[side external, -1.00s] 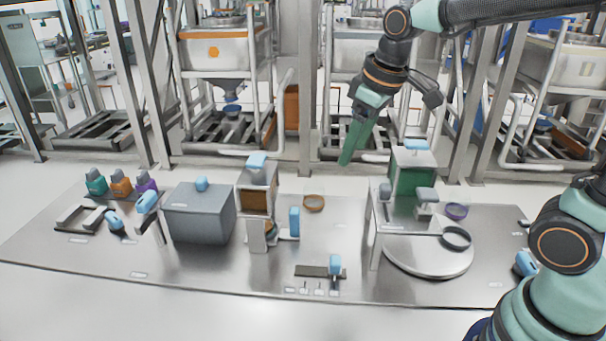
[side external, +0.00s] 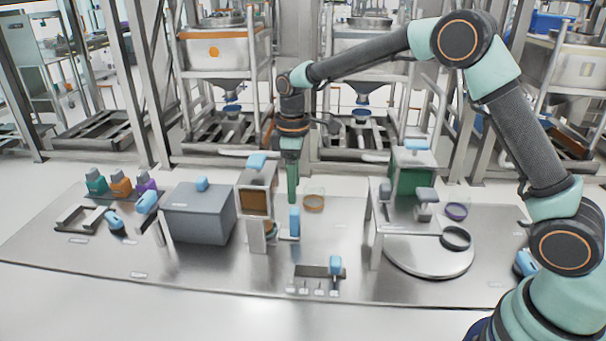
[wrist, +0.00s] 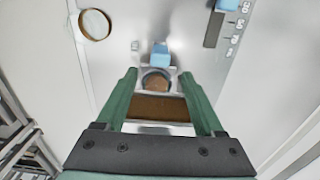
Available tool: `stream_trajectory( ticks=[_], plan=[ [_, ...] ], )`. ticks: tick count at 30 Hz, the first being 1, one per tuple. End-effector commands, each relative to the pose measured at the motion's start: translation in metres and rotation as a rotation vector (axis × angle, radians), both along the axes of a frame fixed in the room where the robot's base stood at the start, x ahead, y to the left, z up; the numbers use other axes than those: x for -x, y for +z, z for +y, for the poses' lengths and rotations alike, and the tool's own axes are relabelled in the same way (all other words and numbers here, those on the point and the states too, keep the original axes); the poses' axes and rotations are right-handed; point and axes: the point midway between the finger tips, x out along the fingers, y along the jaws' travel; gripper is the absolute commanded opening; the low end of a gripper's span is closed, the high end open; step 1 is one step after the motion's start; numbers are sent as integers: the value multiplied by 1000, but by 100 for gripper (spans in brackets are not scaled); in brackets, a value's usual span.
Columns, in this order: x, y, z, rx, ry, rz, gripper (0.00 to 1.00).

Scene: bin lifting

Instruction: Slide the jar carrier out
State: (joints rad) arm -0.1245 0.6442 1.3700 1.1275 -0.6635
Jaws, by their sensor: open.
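The jar carrier has an upright blue handle (side external: 294,222) on a small plate that reaches under the brown-windowed dispenser (side external: 256,201). In the wrist view the blue handle (wrist: 160,54) stands just beyond a round jar (wrist: 157,82) with brown contents, beside the dispenser's brown window (wrist: 158,107). My gripper (side external: 292,198) points down, above and close to the handle in the side view. In the wrist view my gripper (wrist: 159,76) is open, with its green fingers on either side of the jar and handle area. I see no contact with the handle. The jar is mostly hidden in the side view.
A grey box (side external: 199,215) stands left of the dispenser. A brown ring (side external: 314,203) lies right of the handle. A dark slotted strip with a blue knob (side external: 335,265) is nearer the front. A green-windowed stand (side external: 410,180) rises above a round plate (side external: 428,262) at right.

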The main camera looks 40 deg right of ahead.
Motion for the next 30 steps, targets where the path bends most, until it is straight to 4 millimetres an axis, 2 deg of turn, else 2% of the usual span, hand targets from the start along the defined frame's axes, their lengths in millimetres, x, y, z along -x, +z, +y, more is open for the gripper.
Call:
stream_trajectory(
  ticks=[9, 15, 21, 30],
  plan=[
    [2, -61, 0, 1, -2, 5, 70],
    [1, -91, -1, 0, -3, 3, 70],
    [1, -105, 0, 0, -3, 0, 70],
    [1, -107, 0, -1, -3, -1, 70]
  ],
)
